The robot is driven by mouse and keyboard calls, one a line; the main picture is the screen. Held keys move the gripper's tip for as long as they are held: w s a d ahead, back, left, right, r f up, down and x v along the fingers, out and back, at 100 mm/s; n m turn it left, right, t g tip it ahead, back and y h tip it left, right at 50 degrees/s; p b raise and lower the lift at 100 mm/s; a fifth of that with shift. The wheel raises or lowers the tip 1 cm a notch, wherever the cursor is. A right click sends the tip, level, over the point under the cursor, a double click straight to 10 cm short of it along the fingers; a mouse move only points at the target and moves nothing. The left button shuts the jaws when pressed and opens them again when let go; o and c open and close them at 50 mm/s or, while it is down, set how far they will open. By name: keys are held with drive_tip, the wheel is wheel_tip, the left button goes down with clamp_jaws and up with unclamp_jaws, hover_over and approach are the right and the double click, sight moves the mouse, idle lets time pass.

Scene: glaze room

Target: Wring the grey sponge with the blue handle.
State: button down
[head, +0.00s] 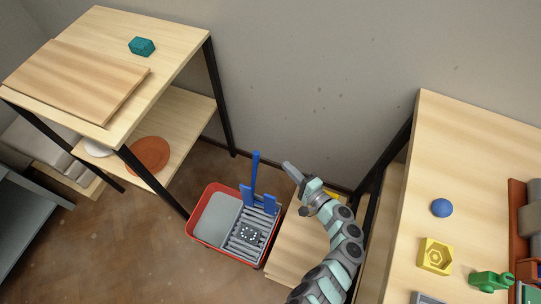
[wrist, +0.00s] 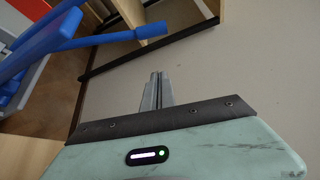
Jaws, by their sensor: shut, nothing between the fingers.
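A red tub (head: 191,229) stands on the floor. Its left part has a flat grey surface; its right part carries a grey slatted wringer (head: 265,222). The blue handle (head: 255,172) rises upright from the wringer's back, between two blue blocks. A patch with pale dots (head: 250,235) lies on the slats; I cannot tell whether it is the grey sponge. My gripper (head: 290,168) is shut and empty, to the right of the handle and apart from it. The wrist view shows its closed fingers (wrist: 157,76), with the blue handle (wrist: 150,31) to their upper left.
A low wooden surface (head: 290,247) lies right of the tub. A shelf unit (head: 185,65) with a teal block (head: 142,46) stands at left. The wall is behind.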

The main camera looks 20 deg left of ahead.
drive_tip(key=shift+s+a, duration=0.1)
drive_tip(key=shift+s, duration=0.1)
drive_tip(key=shift+w, duration=0.1)
drive_tip(key=w+a+b, duration=0.1)
drive_tip(key=a, duration=0.8)
drive_tip(key=shift+w, duration=0.3)
idle(0.3)
drive_tip(key=shift+s+a+f, duration=0.1)
drive_tip(key=shift+a, duration=0.05)
